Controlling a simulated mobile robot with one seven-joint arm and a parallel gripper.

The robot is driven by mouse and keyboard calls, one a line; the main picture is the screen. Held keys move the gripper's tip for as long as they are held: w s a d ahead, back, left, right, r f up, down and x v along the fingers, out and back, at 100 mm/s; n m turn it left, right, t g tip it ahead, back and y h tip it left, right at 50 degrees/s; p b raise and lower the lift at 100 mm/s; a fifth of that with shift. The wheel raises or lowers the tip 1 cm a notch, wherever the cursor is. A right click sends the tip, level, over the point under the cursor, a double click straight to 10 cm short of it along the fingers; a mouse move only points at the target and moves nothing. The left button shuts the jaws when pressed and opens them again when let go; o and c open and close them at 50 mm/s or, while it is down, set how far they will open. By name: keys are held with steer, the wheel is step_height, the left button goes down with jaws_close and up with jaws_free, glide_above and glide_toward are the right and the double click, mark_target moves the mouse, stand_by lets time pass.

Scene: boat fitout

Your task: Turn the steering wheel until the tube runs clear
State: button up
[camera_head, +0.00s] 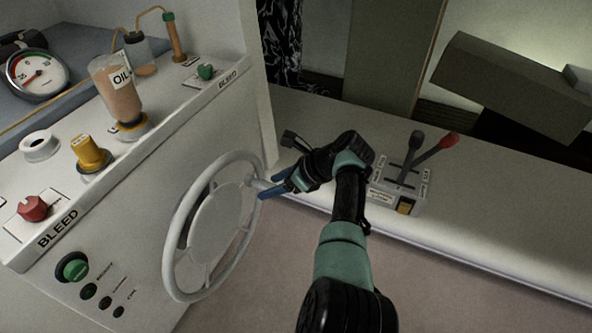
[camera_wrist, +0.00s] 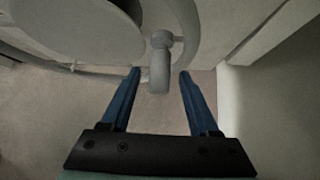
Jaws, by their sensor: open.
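The white steering wheel (camera_head: 176,266) stands on the front of the console, with a round hub in its middle. A knob (camera_head: 262,184) sticks out from its right rim. My gripper (camera_head: 270,189) is open at that knob. In the wrist view the knob (camera_wrist: 160,70) lies between the tips of the two blue fingers (camera_wrist: 158,78), with space on both sides. The clear tube (camera_head: 152,11) arches at the top left between a small jar (camera_head: 139,55) and an orange-brown cylinder (camera_head: 174,38). It looks amber, but its contents are too small to tell.
An oil bottle (camera_head: 118,92) stands inverted on the console top. Nearby are a yellow knob (camera_head: 90,153), a red knob (camera_head: 33,208), a green knob (camera_head: 206,71) and a gauge (camera_head: 37,74). A lever box (camera_head: 402,188) sits on the ledge right of my arm.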

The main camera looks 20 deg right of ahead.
steer(key=p+v, duration=0.1)
steer(key=v, duration=0.9)
steer(key=shift+s+d+r, duration=0.1)
steer(key=shift+r, duration=0.05)
stand_by(0.5)
